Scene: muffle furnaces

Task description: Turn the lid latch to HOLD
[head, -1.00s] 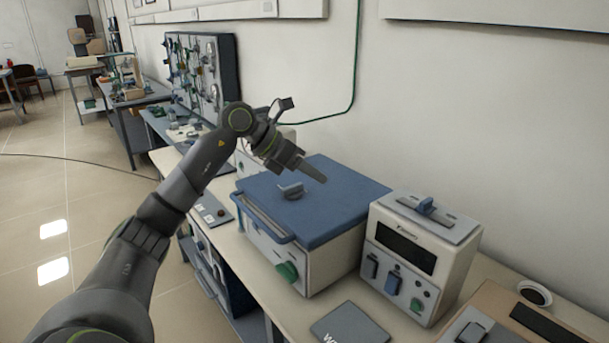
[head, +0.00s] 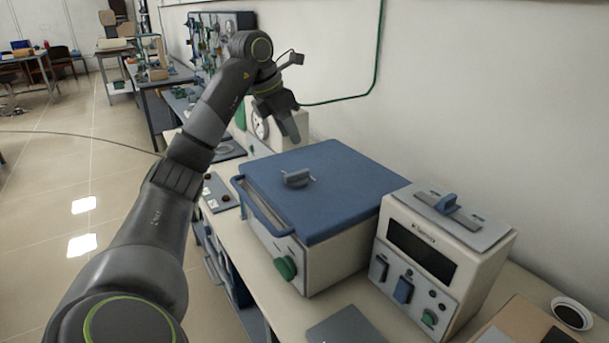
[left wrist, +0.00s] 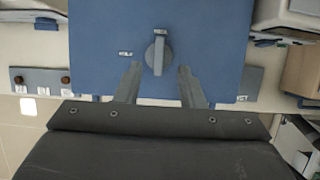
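The lid latch is a small grey turn-knob (head: 297,179) on top of the blue lid (head: 345,205) of a box furnace. In the left wrist view the latch (left wrist: 158,52) sits on a round base, its bar pointing up the picture towards a small label (left wrist: 161,32). A second label (left wrist: 125,54) lies to its left; I cannot read either surely. My left gripper (head: 293,138) hangs above the lid's far-left side, apart from the latch. In the wrist view its two fingers (left wrist: 158,72) are spread, with nothing between them. My right gripper is not in view.
A white control box (head: 440,260) with a dark display stands right of the furnace. The lid has a front handle bar (head: 265,210); a green knob (head: 285,268) is on the furnace front. A plate with buttons (head: 220,192) lies left. The wall is behind.

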